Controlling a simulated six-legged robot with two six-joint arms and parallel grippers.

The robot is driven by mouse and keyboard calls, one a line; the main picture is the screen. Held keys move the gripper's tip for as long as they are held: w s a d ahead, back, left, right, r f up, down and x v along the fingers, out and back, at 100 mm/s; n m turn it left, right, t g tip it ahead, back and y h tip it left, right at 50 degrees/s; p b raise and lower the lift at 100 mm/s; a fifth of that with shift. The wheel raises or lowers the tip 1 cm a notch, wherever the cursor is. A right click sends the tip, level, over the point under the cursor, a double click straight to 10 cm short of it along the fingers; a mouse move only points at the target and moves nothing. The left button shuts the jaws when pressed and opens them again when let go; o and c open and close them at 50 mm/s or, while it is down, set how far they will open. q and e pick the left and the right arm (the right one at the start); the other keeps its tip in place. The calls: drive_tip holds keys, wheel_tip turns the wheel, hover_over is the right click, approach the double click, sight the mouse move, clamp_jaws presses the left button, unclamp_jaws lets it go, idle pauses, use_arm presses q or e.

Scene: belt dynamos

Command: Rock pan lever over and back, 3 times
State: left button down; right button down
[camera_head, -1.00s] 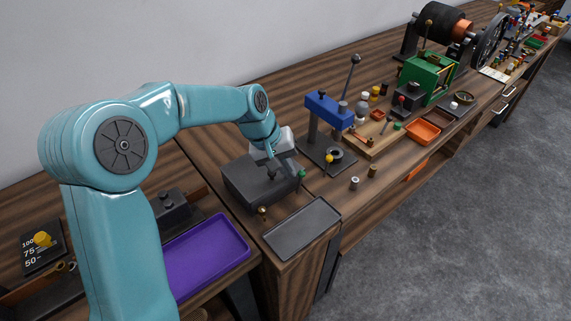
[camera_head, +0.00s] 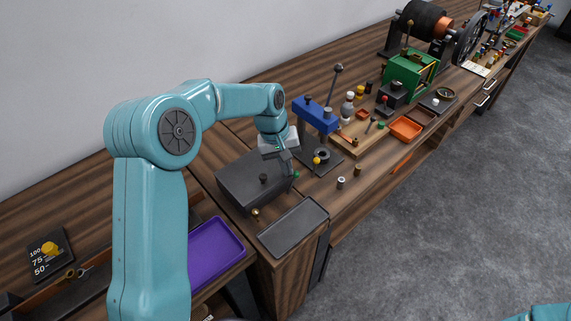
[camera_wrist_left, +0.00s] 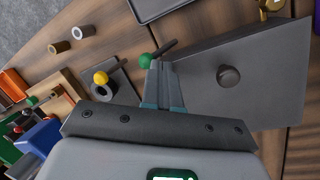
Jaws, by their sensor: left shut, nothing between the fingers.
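A dark grey box (camera_head: 245,186) stands on the bench, with a short black knob (camera_head: 263,178) on top. A green-knobbed dark lever (camera_head: 296,174) is at its right end; the wrist view shows the green knob (camera_wrist_left: 146,60) on a short rod. I cannot tell for certain that this is the pan lever. My left gripper (camera_head: 289,168) is shut and empty above the box's right end. In the wrist view my left fingertips (camera_wrist_left: 157,66) are close beside the green knob; contact is unclear. My right gripper is out of view.
A grey tray (camera_head: 293,228) lies in front of the box, with a brass knob (camera_head: 255,213) nearby. A blue press (camera_head: 314,114) and a yellow-knobbed lever (camera_head: 317,160) stand to the right. A purple tray (camera_head: 216,249) lies at the left.

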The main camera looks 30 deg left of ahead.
use_arm(q)
drive_tip(key=shift+s, duration=0.1)
drive_tip(key=shift+s+a+f, duration=0.1)
drive_tip(key=shift+s+f, duration=0.05)
drive_tip(key=shift+s, duration=0.05)
drive_tip(key=shift+s+a+b, duration=0.15)
drive_tip(key=shift+s+b, duration=0.35)
drive_tip(key=v, duration=1.6)
drive_tip(key=shift+s, duration=0.1)
